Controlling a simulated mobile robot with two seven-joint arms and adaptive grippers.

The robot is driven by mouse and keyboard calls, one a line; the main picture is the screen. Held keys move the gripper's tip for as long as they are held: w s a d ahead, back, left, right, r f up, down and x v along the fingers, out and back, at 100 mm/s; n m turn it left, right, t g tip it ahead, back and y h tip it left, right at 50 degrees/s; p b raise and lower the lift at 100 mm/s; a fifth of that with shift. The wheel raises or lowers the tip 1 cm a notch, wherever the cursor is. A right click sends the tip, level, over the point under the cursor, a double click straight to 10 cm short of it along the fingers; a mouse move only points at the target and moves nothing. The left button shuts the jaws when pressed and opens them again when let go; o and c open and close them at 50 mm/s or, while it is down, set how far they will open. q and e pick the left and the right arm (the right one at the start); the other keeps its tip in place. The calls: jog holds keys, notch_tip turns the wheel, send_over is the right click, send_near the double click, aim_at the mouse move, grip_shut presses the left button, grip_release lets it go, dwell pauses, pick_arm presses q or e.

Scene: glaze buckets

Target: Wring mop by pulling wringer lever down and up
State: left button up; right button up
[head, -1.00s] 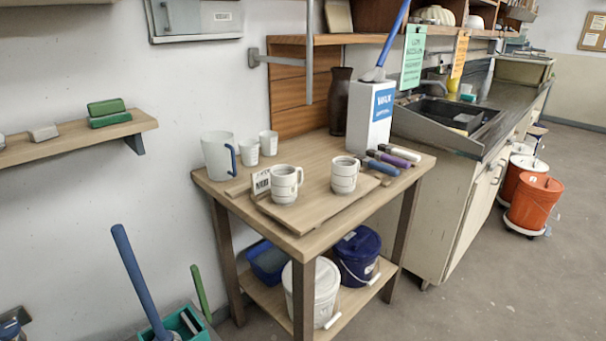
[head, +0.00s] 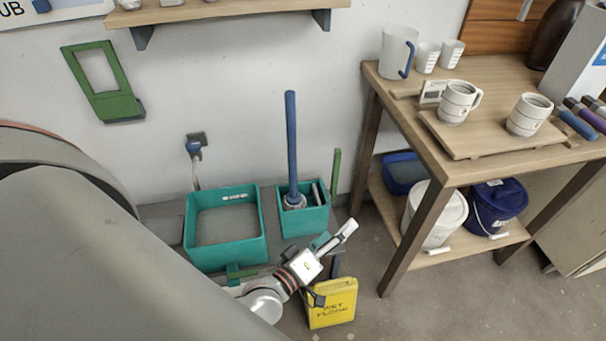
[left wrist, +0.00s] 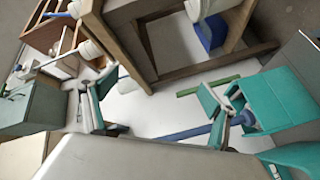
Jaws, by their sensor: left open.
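A teal wringer box (head: 305,222) stands on the floor by the wall, beside a larger teal bucket (head: 225,258). The mop's blue handle (head: 291,140) rises upright from the wringer box; its head is mostly hidden inside. A green lever (head: 336,172) stands upright at the box's right side. My left gripper (head: 334,266) is open and empty, in front of and apart from the lever. In the left wrist view, the green lever (left wrist: 208,87) and mop handle (left wrist: 188,132) show beyond the open fingers (left wrist: 158,112), with the wringer box (left wrist: 278,100) at right.
A yellow wet-floor sign (head: 332,303) stands just below my left gripper. A wooden table (head: 452,160) with mugs on top and buckets on its lower shelf stands to the right. A wall shelf (head: 230,14) hangs above. Grey floor is clear at front right.

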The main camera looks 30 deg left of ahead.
pick_arm(q)
jog(key=w+a+r+n+t+y, duration=0.2)
jog(key=w+a+r+n+y, duration=0.3)
jog(key=n, duration=0.7)
jog(key=n+g+y+b, duration=0.2)
jog(key=n+g+y, duration=0.65)
jog(key=n, duration=1.45)
send_near(292, 154)
jog(key=f+t+y, duration=0.2)
jog(key=b+x, duration=0.2)
jog(key=x, duration=0.7)
jog(key=shift+w+a+f, duration=0.2)
jog(key=shift+w, duration=0.1)
jog(key=shift+w+a+r, duration=0.1)
jog(key=shift+w+a, duration=0.35)
jog(key=shift+w, duration=0.05)
jog(key=shift+w+r, duration=0.1)
jog(key=shift+r, duration=0.05)
jog(key=c, duration=2.4)
pick_arm(e)
jog(key=f, duration=0.2)
jog(key=d+f, duration=0.1)
jog(key=shift+w+d, duration=0.1)
jog(key=shift+w, duration=0.2)
